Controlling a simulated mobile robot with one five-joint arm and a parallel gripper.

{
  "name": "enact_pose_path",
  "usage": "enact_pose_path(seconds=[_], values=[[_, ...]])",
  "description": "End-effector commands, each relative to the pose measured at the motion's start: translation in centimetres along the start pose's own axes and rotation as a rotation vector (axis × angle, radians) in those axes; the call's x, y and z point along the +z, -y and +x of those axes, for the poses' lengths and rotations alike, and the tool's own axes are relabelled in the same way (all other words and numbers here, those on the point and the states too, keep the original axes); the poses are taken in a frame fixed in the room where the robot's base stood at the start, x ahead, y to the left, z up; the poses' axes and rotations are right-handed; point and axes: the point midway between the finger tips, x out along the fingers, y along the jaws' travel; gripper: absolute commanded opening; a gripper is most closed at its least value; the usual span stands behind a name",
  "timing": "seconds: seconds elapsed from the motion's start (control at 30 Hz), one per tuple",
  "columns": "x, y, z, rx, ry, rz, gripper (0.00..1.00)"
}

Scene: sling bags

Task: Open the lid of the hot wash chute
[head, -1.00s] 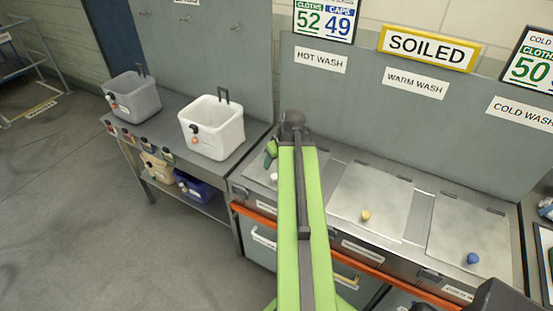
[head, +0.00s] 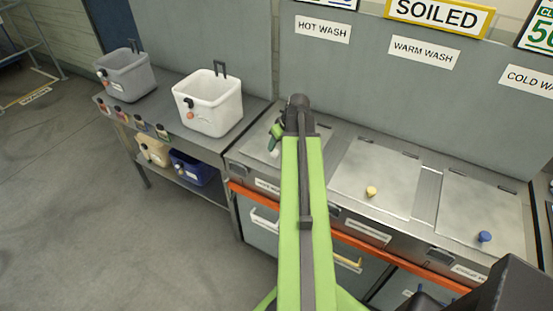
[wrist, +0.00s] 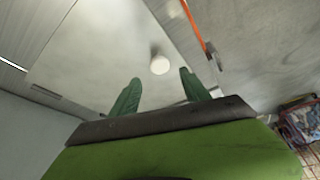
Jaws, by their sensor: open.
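The hot wash chute lid (head: 248,148) is the left metal lid in the counter, under the HOT WASH sign (head: 322,29). It lies flat and shut, and my arm hides part of it in the head view. Its white knob (wrist: 160,65) shows in the wrist view, a little beyond and between my fingertips, with the steel lid (wrist: 100,45) around it. My gripper (wrist: 158,88) has its two green fingers apart and empty, not touching the knob. In the head view the gripper (head: 273,140) is low over this lid, partly behind my arm.
The warm wash lid (head: 385,170) with a yellow knob and the cold wash lid (head: 470,215) with a blue knob lie shut at right. A white bin (head: 215,105) and a grey bin (head: 125,75) stand on the left bench. An orange rail (head: 345,238) runs along the counter front.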

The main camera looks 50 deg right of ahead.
Motion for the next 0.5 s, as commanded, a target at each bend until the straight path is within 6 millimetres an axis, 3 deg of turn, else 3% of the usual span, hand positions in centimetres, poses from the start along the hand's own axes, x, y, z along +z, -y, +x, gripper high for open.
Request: enact_pose_path(seconds=[0.03,0.2,0.5], values=[[0.3,-0.1,2.3,0.000,0.000,-0.001,0.55],[0.2,0.0,5.5,0.000,0.001,-0.002,0.55],[-0.1,0.1,6.2,0.000,0.001,-0.001,0.55]])
